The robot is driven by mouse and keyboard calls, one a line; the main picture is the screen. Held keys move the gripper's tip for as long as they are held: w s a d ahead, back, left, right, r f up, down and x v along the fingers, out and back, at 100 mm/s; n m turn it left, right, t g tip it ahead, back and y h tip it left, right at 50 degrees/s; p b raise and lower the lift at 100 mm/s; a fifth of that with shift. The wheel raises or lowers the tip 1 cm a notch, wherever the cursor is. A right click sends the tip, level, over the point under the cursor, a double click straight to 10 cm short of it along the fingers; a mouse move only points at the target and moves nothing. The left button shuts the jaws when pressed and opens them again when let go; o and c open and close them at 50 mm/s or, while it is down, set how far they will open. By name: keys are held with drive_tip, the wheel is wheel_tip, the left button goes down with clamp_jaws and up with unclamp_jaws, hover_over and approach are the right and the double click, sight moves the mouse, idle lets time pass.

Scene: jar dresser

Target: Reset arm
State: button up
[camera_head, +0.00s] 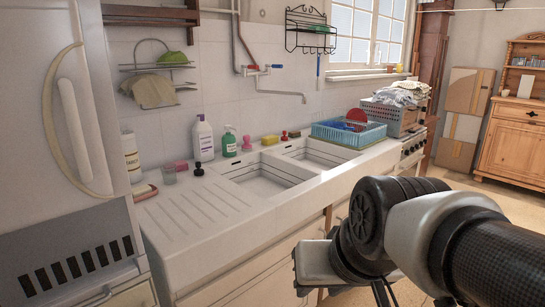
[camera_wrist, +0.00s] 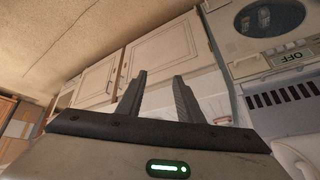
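My arm reaches in from the right of the head view, in front of the sink counter. The fingers of my gripper are not clear in the head view. In the wrist view my gripper (camera_wrist: 158,98) shows two dark fingers standing apart with nothing between them. Cream cabinet doors (camera_wrist: 146,50) lie beyond the fingers.
A white double sink counter (camera_head: 205,209) runs along the wall, with bottles and a blue dish rack (camera_head: 348,134). A fridge (camera_head: 75,110) stands at left. A wooden dresser (camera_head: 513,130) and cardboard boxes (camera_head: 468,90) are at the back right. Floor is open before the dresser.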

drive_tip(key=s+d+f+h, duration=0.1)
drive_tip(key=s+d, duration=0.3)
drive_tip(key=d, duration=0.2)
wheel_tip(320, 180, up, 19)
drive_tip(key=p, duration=1.8)
drive_tip(key=shift+s+d+m+g+h+p, duration=0.3)
drive_tip(key=shift+s+d+m, duration=0.05)
drive_tip(key=shift+s+m, duration=0.1)
